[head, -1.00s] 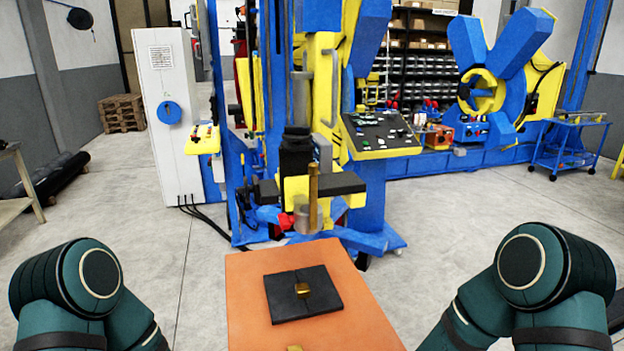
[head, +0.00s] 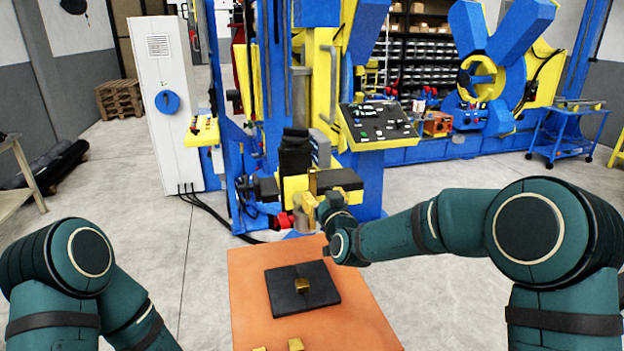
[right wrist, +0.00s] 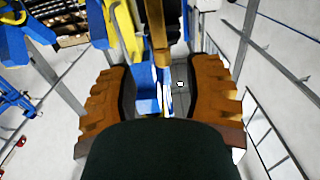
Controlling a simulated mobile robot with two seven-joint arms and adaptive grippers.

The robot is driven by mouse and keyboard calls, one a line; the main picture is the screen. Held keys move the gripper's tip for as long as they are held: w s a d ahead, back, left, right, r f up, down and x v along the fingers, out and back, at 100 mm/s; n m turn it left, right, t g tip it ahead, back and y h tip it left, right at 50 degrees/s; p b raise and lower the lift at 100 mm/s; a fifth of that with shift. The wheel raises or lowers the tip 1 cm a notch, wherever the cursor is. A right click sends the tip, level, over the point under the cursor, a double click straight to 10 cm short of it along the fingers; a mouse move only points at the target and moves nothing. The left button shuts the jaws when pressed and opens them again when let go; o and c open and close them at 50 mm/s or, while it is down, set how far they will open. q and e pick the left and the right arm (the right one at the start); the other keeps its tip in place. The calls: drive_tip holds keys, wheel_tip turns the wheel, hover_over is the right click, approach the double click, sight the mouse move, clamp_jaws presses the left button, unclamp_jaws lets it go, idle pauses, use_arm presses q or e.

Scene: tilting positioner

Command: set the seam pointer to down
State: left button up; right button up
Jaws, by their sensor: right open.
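What I take for the seam pointer is a narrow upright brass-coloured bar (head: 313,181) at the front of the blue and yellow positioner, between two dark side plates. I cannot tell which way it points; its lower part is hidden by my gripper. My right gripper (head: 320,203) is at the bar's lower part, open. In the right wrist view its orange-brown fingers (right wrist: 160,95) stand wide apart, and a brown bar (right wrist: 158,40) shows ahead between them. Contact cannot be made out. My left arm is low at the left; its gripper is not clearly seen.
An orange table (head: 255,315) stands in front, with a black plate (head: 285,300) and a small brass-coloured block (head: 302,286) on it. Two brass-coloured pieces (head: 295,345) show at the bottom edge. A sloped control panel (head: 378,125) is right of the bar. A white cabinet (head: 165,140) stands left.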

sight(313, 183)
drive_tip(key=p+x, duration=0.1)
drive_tip(key=x, duration=0.8)
drive_tip(key=shift+p, duration=0.35)
drive_tip(key=shift+s, duration=0.1)
clamp_jaws()
